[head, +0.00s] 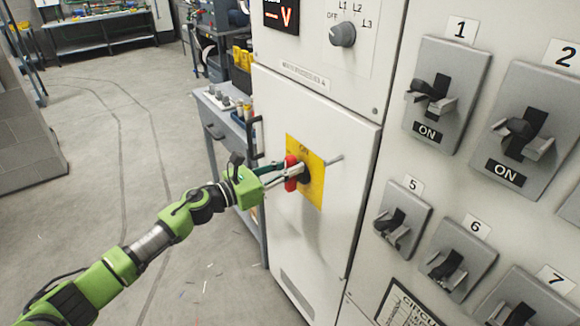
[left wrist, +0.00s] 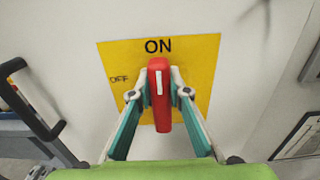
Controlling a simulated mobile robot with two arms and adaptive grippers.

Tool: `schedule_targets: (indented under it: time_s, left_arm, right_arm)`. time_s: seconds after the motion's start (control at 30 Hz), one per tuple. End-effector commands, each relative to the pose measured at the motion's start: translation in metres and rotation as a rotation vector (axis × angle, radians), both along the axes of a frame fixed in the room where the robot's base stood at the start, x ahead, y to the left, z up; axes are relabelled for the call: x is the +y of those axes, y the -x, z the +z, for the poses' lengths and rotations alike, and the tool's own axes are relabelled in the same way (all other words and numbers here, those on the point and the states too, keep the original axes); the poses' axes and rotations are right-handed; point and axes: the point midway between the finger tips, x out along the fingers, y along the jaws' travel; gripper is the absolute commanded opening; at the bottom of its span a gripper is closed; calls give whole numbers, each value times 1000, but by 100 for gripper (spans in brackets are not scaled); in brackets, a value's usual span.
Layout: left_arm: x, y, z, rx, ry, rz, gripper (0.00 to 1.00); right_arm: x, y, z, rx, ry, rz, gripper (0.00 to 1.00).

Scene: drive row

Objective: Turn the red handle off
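The red handle (head: 291,178) sits on a yellow plate (head: 316,192) on the white cabinet door. In the left wrist view the handle (left wrist: 162,112) stands upright, its white mark at the top toward the word ON. The word OFF is on the left of the plate (left wrist: 203,50). My left gripper (head: 284,173) is at the handle. In the left wrist view its fingers (left wrist: 160,82) lie on both sides of the handle, their tips against its edges. My right gripper is in neither view.
A rotary selector knob (head: 342,34) is above the door. Numbered breaker switches (head: 433,92) fill the panel to the right. A grey workbench (head: 213,122) with tools stands left of the cabinet. The floor (head: 110,130) at left is open.

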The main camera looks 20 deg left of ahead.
Motion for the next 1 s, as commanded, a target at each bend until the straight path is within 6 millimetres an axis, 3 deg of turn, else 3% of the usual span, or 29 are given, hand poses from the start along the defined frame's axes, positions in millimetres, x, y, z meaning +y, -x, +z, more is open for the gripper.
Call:
schedule_targets:
  time_s: [0.47, 1.0]
  left_arm:
    - [2, -1, 0, 30, 39, 0, 0]
    - [14, -11, -4, 295, 379, 1, 0]
  right_arm:
    - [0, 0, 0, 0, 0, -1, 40]
    - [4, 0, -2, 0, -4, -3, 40]
